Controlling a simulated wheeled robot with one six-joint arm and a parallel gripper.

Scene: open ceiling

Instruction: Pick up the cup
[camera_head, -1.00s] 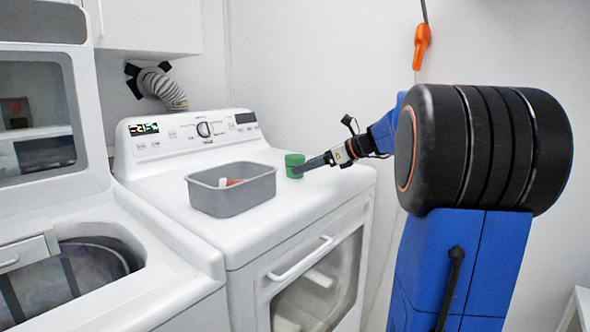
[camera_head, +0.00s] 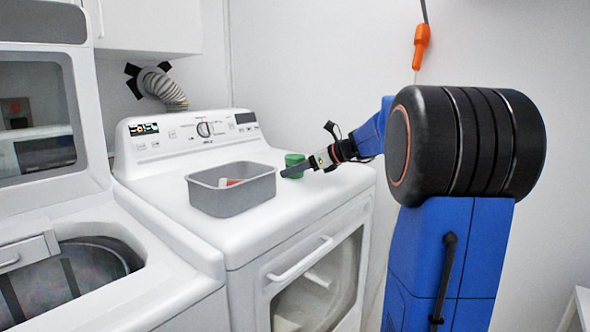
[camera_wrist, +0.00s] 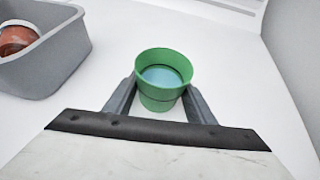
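The cup (camera_head: 295,159) is green and stands upright on top of the white dryer, to the right of a grey bin. In the wrist view the cup (camera_wrist: 160,97) shows a pale blue inside and sits between the two dark fingers of my gripper (camera_wrist: 160,92). The fingers are open, one on each side of the cup, close to its walls. I cannot tell whether either finger touches it. In the head view my gripper (camera_head: 287,172) reaches in from the right, and a finger covers the lower part of the cup.
The grey bin (camera_head: 231,201) stands just left of the cup and holds a reddish-brown and white item (camera_wrist: 17,38). The dryer's control panel (camera_head: 190,133) rises behind. An open washer (camera_head: 150,285) is at the left.

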